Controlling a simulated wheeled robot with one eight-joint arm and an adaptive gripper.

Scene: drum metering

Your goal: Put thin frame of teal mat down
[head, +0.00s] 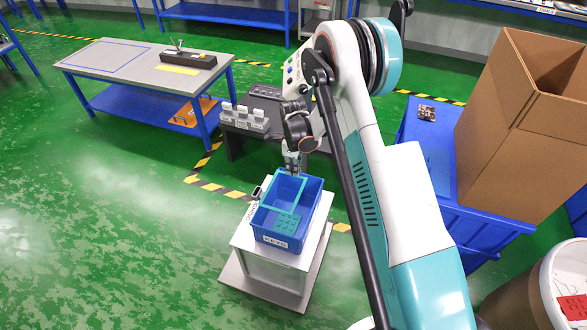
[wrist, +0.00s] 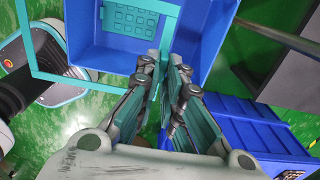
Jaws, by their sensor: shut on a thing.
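My gripper (head: 292,162) is shut on one side of a thin teal frame (head: 266,190). In the wrist view the frame (wrist: 68,81) extends from the fingers (wrist: 160,82) to the left, and the fingers cover the gripped part. The frame is over a blue bin (head: 316,200) with a label reading KEYS, with part of it past the bin's left rim in the wrist view. A teal piece with a grid of cells (head: 287,223) lies inside the bin; it also shows in the wrist view (wrist: 127,20). I cannot tell whether the frame touches the bin.
The bin stands on a small light cart (head: 268,258). A dark stand with grey blocks (head: 243,118) is behind it. A grey table (head: 140,68) is at the left. A cardboard box (head: 520,120) stands on blue crates at the right. The green floor at left is clear.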

